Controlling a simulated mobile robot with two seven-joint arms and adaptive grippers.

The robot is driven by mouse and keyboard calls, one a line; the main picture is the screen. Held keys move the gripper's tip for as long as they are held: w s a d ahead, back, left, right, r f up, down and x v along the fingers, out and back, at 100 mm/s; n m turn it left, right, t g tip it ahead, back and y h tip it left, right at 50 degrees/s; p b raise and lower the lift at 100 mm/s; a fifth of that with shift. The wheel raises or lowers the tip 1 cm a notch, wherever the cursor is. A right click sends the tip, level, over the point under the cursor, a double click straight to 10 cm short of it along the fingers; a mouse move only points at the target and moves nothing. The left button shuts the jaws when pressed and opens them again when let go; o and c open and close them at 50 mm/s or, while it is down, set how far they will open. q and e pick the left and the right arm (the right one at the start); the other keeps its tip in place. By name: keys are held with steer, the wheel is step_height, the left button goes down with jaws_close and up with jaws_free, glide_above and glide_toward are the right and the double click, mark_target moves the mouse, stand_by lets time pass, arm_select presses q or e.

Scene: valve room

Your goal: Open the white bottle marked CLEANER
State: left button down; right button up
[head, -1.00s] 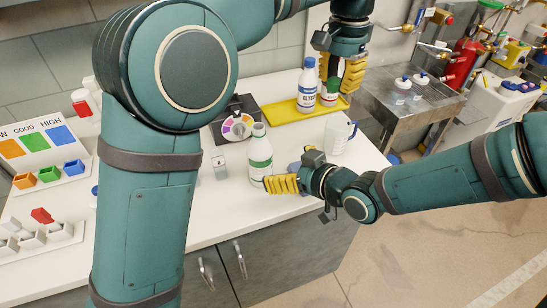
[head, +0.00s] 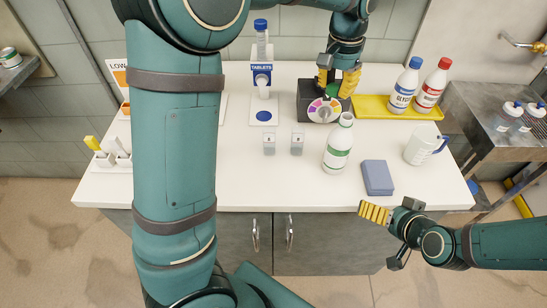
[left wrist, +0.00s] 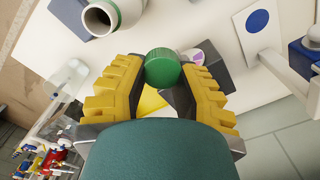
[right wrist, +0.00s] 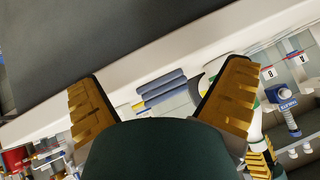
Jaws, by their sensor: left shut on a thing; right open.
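The white bottle with a green label band (head: 337,150) stands upright on the counter; its print is too small to read. Its neck is uncapped, and the open mouth shows in the left wrist view (left wrist: 97,18). My left gripper (head: 338,84) is shut on a green cap (left wrist: 163,68), in front of or above the black dial box, behind the bottle. The cap is partly hidden in the head view (head: 333,90). My right gripper (head: 374,212) is open and empty at the counter's front edge, apart from the bottle; its spread fingers show in the right wrist view (right wrist: 165,95).
A blue block (head: 377,178) and a clear jug (head: 422,146) stand right of the bottle. A yellow tray (head: 372,108) holds a blue-capped bottle (head: 404,85) and a red-capped bottle (head: 432,85). Two small containers (head: 283,144) stand left.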

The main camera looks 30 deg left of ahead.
arm_select(q)
steer(key=s+a+f+n+p, duration=0.1)
steer(key=s+a+f+n, duration=0.25)
steer(key=s+a, duration=0.45)
steer(key=n, duration=0.3)
glide_above(241, 159)
step_height(241, 159, down, 12)
steer(key=shift+r, duration=0.1)
steer(key=shift+f+b, duration=0.7)
steer(key=shift+f, duration=1.45)
arm_select(e)
steer(key=s+d+f+m+g+h, duration=0.1)
steer(key=s+d+f+m+g, duration=0.1)
steer(key=f, duration=0.5)
steer(key=s+d+f+m+g+h, duration=0.2)
steer(key=s+d+f+m, duration=0.2)
steer(key=s+d+f, duration=0.2)
steer(key=shift+s+f+g, duration=0.3)
steer(key=shift+s+f, duration=0.65)
steer(key=shift+s, duration=0.05)
arm_select(q)
steer(key=shift+f, duration=0.15)
steer(key=c, duration=0.8)
jaws_free()
arm_select(e)
steer(key=shift+f, duration=0.1)
